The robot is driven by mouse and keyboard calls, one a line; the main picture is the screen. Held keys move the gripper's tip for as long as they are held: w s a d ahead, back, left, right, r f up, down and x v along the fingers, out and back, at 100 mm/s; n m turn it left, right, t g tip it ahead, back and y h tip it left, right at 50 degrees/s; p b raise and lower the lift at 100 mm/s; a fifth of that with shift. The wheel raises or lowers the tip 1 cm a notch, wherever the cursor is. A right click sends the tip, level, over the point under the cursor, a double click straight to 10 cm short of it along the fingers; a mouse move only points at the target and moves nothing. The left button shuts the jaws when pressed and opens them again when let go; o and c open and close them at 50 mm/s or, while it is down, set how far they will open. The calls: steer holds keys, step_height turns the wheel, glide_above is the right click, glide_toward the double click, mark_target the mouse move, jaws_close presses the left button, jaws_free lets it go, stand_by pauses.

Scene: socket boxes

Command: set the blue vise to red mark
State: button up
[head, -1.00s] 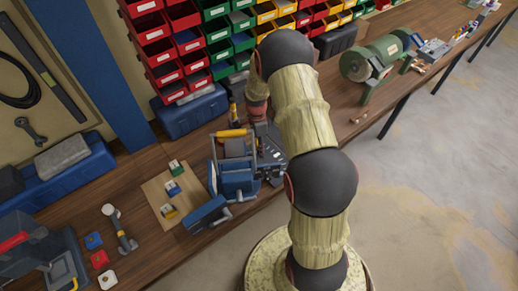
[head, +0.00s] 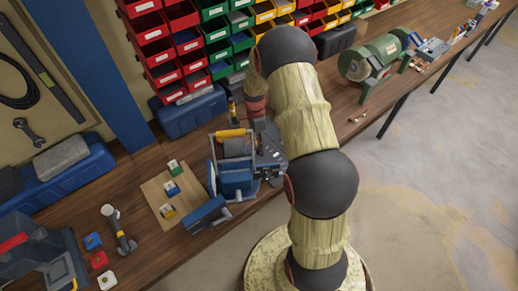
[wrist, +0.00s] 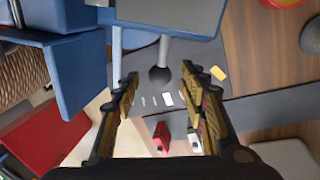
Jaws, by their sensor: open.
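The blue vise (head: 236,183) stands on the workbench, left of my arm in the head view. A lower blue part with a metal handle (head: 207,213) sits at its front left. In the wrist view blue surfaces (wrist: 72,85) fill the upper left. A grey rod with a dark ball end (wrist: 160,76) reaches between my fingers. Below it is a dark plate with white tick marks. A small red piece (wrist: 161,137) and a yellow piece (wrist: 219,72) show there; I cannot tell which is the mark. My gripper (wrist: 158,82) is open, with no clear contact seen.
A wooden board with small coloured blocks (head: 153,190) lies left of the vise. Parts bins (head: 180,50) stand behind, and a green grinder (head: 375,65) stands to the right.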

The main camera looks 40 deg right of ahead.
step_height(320, 180, up, 10)
steer(key=w, duration=0.1)
steer(key=shift+w+d, duration=0.3)
steer(key=shift+w, duration=0.1)
steer(key=shift+f, duration=0.1)
